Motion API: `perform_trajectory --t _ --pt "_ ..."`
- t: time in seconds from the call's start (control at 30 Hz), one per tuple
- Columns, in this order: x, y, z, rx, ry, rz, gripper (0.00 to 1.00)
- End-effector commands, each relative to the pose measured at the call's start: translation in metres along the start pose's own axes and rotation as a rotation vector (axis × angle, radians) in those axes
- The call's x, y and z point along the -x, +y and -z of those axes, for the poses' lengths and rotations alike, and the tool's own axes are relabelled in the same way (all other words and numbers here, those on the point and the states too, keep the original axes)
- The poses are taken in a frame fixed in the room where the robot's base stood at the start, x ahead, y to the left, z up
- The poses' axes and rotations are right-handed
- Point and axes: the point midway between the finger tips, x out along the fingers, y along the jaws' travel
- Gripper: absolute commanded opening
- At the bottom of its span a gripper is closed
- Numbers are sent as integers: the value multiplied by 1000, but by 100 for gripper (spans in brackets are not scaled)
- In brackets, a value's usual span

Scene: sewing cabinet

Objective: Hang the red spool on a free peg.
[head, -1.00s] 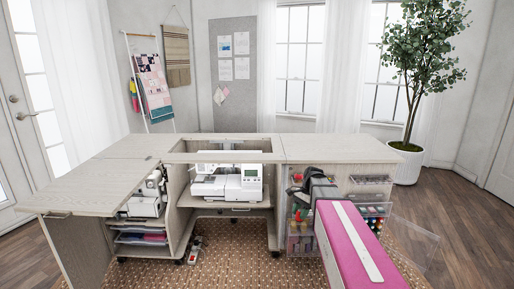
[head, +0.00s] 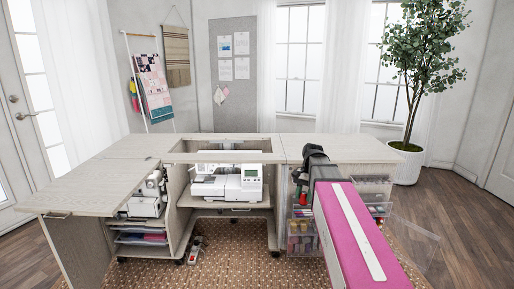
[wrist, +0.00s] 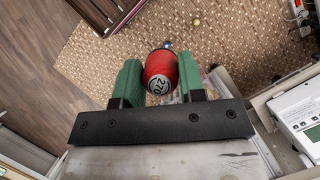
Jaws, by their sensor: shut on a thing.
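The red spool (wrist: 160,72) is held between the two green fingers of my gripper (wrist: 160,78) in the wrist view. Its pale end marked 270 faces the camera. The fingers press on it from both sides, and the carpet shows far below. In the head view a small red patch that looks like the spool (head: 303,199) is below my dark wrist, in front of the right part of the sewing cabinet (head: 340,149). The fingers are too small there to make out. I cannot make out a free peg in either view; my arm covers part of the cabinet's right side.
A white sewing machine (head: 228,183) stands in the cabinet's middle bay. Clear bins (head: 300,243) with coloured contents are at the right, by an open clear panel (head: 415,243). A small blue item (wrist: 168,44) and a yellow one (wrist: 197,22) show in the wrist view.

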Motion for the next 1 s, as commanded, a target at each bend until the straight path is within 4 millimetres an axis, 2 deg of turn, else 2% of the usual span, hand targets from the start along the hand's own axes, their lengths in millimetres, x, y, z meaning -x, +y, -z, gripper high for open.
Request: perform_trajectory --t 0.4,0.57,0.77,1.0 --pt "0 0 1 47 -4 -19 15" --pt "-11 -6 12 35 -6 -13 15" --pt "-49 -27 46 -3 -10 7 15" --pt "-109 -52 88 -56 -12 37 15"
